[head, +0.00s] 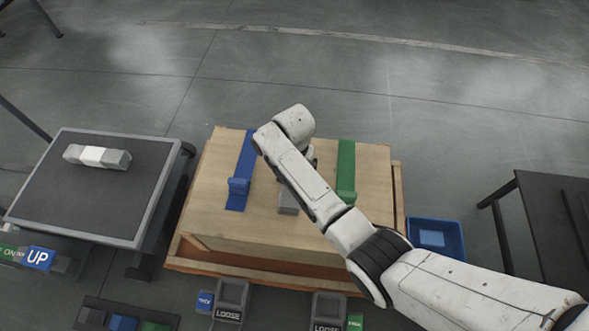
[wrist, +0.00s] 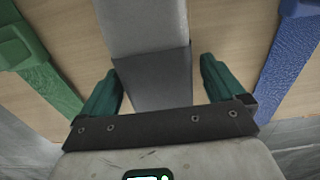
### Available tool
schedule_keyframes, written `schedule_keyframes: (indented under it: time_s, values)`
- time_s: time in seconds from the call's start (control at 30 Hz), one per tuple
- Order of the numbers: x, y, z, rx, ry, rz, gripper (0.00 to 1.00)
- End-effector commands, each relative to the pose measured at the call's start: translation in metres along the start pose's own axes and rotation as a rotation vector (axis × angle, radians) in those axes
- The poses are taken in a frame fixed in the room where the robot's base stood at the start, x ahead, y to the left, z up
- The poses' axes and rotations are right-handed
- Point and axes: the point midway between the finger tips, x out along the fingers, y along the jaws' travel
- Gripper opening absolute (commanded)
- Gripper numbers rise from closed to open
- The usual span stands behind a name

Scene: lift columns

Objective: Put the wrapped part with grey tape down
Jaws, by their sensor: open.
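A grey wrapped part (head: 288,201) lies on the wooden crate top between a blue strap and a green strap. My arm hides most of it in the head view. In the wrist view the part (wrist: 152,80) shows a lighter grey stretch, likely the tape, and a darker grey end. My gripper (wrist: 161,85) is open, with one teal finger on each side of the part's darker end. A gap shows beside the fingers. In the head view the fingers are hidden behind my arm.
The crate top (head: 262,224) has a blue strap (head: 243,170) and a green strap (head: 346,170). A table (head: 90,200) at left bears another grey part with a white band (head: 97,156). A blue bin (head: 436,238) and a dark table (head: 550,215) are at right. Pedals (head: 230,300) stand in front.

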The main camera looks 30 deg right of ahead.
Motion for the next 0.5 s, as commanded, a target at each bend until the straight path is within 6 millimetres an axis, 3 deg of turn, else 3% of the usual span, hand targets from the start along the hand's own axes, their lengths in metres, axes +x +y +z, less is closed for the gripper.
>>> schedule_keyframes:
  time_s: [0.23, 0.5]
  values:
    - [-0.014, 0.000, 0.000, 0.000, 0.001, -0.001, 0.96]
    - [-0.069, -0.001, -0.001, -0.001, 0.002, -0.003, 0.96]
